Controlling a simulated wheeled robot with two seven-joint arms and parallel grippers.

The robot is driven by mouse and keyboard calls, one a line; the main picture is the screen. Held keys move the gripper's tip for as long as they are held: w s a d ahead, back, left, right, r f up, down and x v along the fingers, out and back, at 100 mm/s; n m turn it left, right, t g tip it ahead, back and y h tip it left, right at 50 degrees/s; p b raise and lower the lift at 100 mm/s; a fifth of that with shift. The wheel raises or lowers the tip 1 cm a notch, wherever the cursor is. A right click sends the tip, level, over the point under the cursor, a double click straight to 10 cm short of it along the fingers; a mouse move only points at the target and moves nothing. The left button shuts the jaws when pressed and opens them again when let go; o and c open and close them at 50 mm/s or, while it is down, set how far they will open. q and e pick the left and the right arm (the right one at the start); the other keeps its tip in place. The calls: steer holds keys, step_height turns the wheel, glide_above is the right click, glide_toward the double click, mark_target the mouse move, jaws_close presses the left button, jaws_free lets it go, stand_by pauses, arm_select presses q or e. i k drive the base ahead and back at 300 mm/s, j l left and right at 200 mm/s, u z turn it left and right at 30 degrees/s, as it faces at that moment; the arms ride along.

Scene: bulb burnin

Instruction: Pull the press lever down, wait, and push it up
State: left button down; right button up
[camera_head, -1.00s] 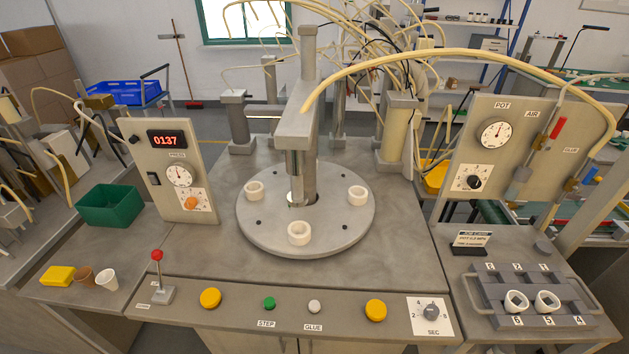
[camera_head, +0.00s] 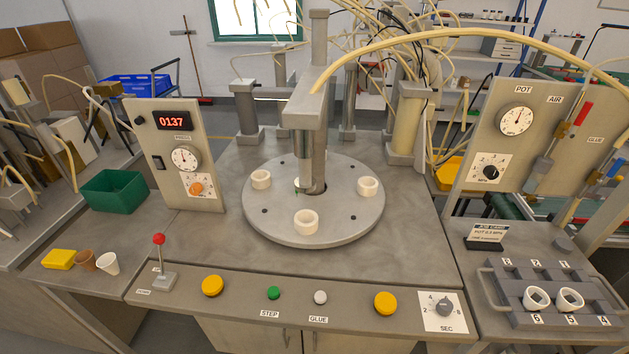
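The press lever is a thin rod with a red ball knob (camera_head: 159,239) on a grey base (camera_head: 164,281) at the left end of the front panel. It stands nearly upright, leaning slightly left at the top. The press (camera_head: 308,105) stands over the round turntable (camera_head: 340,220), with its ram near the disc. White rings (camera_head: 306,222) sit on the turntable; part of the one beneath the ram is hidden. Neither of my grippers shows in the head view.
A left panel (camera_head: 178,150) carries a red 0137 display (camera_head: 172,120) and a gauge. Yellow (camera_head: 213,286), green (camera_head: 273,293) and white (camera_head: 320,297) buttons line the front panel. Cups (camera_head: 108,263) and a green bin (camera_head: 114,192) stand left. A grey rack (camera_head: 510,318) with two white rings stands right.

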mark_target(159, 238)
steer(key=u, duration=1.25)
steer(key=i+j+z, duration=0.25)
steer(key=z, duration=0.15)
